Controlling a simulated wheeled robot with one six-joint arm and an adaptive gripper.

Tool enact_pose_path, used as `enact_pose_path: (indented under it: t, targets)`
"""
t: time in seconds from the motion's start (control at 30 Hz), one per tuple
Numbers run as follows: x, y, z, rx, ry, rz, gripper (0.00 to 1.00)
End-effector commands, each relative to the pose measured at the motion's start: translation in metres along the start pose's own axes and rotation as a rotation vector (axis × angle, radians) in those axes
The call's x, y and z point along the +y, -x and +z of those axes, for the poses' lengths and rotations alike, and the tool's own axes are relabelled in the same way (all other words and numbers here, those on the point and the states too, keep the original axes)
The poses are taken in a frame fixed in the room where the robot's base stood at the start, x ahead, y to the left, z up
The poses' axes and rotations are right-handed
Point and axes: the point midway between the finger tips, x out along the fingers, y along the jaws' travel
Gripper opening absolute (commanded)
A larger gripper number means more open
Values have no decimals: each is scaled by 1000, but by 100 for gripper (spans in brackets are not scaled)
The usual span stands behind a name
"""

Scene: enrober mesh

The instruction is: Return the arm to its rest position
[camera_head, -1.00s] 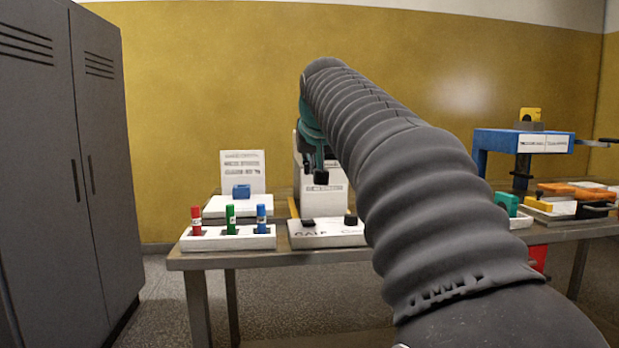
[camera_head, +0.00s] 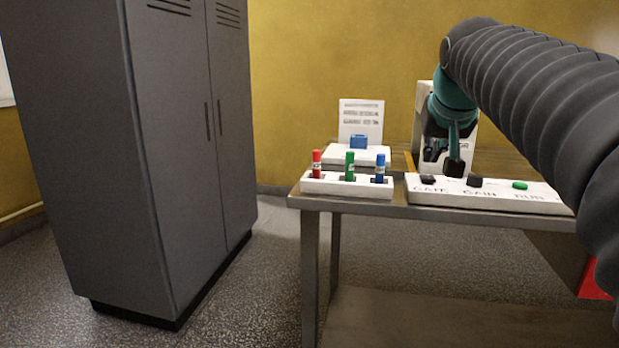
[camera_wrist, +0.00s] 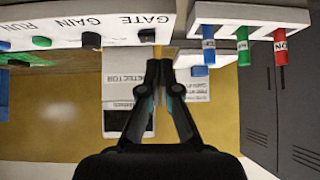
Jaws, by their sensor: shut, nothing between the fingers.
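My arm comes in from the right in the head view, covered in a ribbed grey sleeve. My gripper (camera_head: 454,168) hangs at its end, pointing down, just above or in front of the white GATE/GAIN control panel (camera_head: 541,198); the exact gap cannot be told. In the wrist view, which is upside down, the fingers (camera_wrist: 160,66) come together with nothing between them. The panel (camera_wrist: 66,32) lies just beyond the fingertips there.
A white rack (camera_head: 346,190) holds red, green and blue markers at the table's (camera_head: 400,210) left end. Behind it are a white stand with a blue block (camera_head: 359,142) and a white detector unit (camera_head: 427,97). A tall grey cabinet (camera_head: 180,130) stands left, with open floor between.

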Motion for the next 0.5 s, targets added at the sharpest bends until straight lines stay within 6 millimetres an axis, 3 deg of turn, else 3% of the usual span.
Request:
enact_pose_path:
  t: [0.03,0.27,0.5]
  targets:
    - [-5,2,26,-20,11,-10,0]
    - [-21,0,142,-114,60,-51,0]
    - [-30,-9,273,-209,109,-89,0]
